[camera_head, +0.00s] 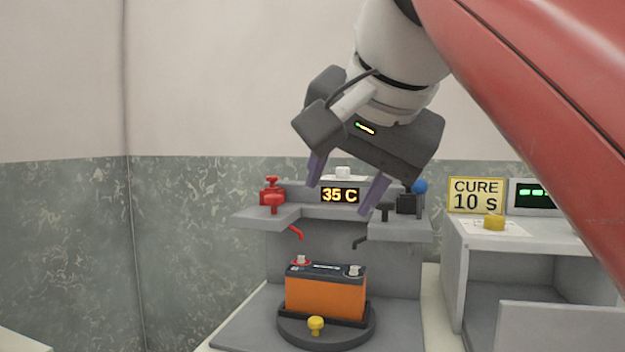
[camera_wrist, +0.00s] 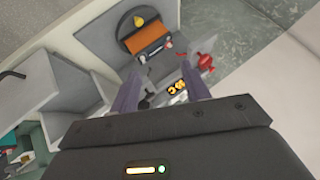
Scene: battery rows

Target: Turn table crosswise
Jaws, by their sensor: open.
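The turntable (camera_head: 291,334) is a dark round disc on the grey station floor. An orange battery (camera_head: 325,297) with a dark top stands upright in a holder on it, its long side facing the head camera. A yellow knob (camera_head: 316,325) sits at the turntable's front edge. In the wrist view, the battery (camera_wrist: 148,42) and yellow knob (camera_wrist: 138,21) show at the top. My gripper (camera_head: 342,197) is open and empty, tilted, well above the battery, in front of the 35 C display (camera_head: 340,195). Its two purple fingers also show in the wrist view (camera_wrist: 158,78).
Red (camera_head: 272,197) and black (camera_head: 406,203) clamp fittings stand on side shelves above the battery, with a red and a dark lever below them. A blue ball (camera_head: 420,187) is at right. A cabinet bears a CURE 10 S sign (camera_head: 476,195) and yellow button (camera_head: 494,222).

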